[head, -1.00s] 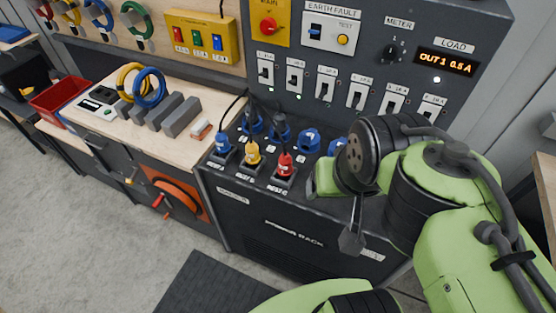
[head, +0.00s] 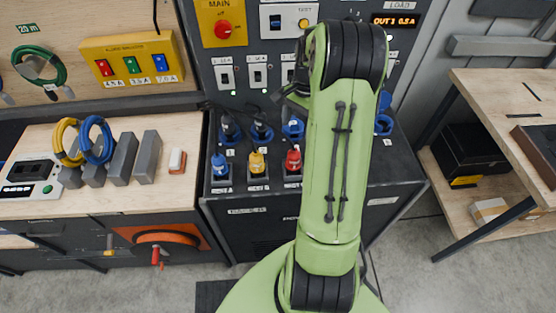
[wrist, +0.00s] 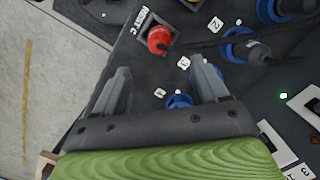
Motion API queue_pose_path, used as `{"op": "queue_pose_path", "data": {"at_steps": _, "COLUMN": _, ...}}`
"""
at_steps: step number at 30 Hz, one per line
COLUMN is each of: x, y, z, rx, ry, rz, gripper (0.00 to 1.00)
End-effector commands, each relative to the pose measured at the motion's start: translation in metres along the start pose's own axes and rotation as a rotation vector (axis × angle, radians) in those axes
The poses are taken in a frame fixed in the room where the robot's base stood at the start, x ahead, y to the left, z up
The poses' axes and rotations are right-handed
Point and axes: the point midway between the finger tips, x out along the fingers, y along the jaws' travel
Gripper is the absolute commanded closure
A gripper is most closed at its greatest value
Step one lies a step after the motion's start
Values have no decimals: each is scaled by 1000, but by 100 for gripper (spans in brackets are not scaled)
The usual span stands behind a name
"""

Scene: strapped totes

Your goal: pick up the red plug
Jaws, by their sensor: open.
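The red plug (head: 293,160) sits in the rightmost visible socket of the front row on the rack's sloped top, just left of my arm. It also shows in the wrist view (wrist: 158,38), upper middle, seated in a square socket beside a label ending in C. My gripper (wrist: 164,78) is open and empty in the wrist view. Its two fingers stand apart, and the red plug lies beyond their tips, clear of them. In the head view my gripper is hidden behind my green arm.
A yellow plug (head: 257,164) and a blue plug (head: 219,166) stand left of the red one. Dark plugs (head: 262,130) with cables fill blue sockets behind. The switch panel (head: 243,76) rises at the back. A workbench (head: 110,192) is at left, a shelf table (head: 500,100) at right.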

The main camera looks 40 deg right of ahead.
Motion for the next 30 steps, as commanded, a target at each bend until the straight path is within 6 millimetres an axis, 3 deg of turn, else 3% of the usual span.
{"op": "queue_pose_path", "data": {"at_steps": 9, "x": 78, "y": 1, "z": 2, "rx": -3, "ry": -5, "rz": 5, "gripper": 27}}
{"op": "queue_pose_path", "data": {"at_steps": 17, "x": 113, "y": 0, "z": 2, "rx": -4, "ry": -4, "rz": 5, "gripper": 27}}
{"op": "queue_pose_path", "data": {"at_steps": 21, "x": 140, "y": -1, "z": 2, "rx": -4, "ry": -4, "rz": 5, "gripper": 27}}
{"op": "queue_pose_path", "data": {"at_steps": 24, "x": 150, "y": -1, "z": 2, "rx": -4, "ry": -1, "rz": 3, "gripper": 27}}
{"op": "queue_pose_path", "data": {"at_steps": 30, "x": 152, "y": -1, "z": 1, "rx": -4, "ry": 0, "rz": 2, "gripper": 27}}
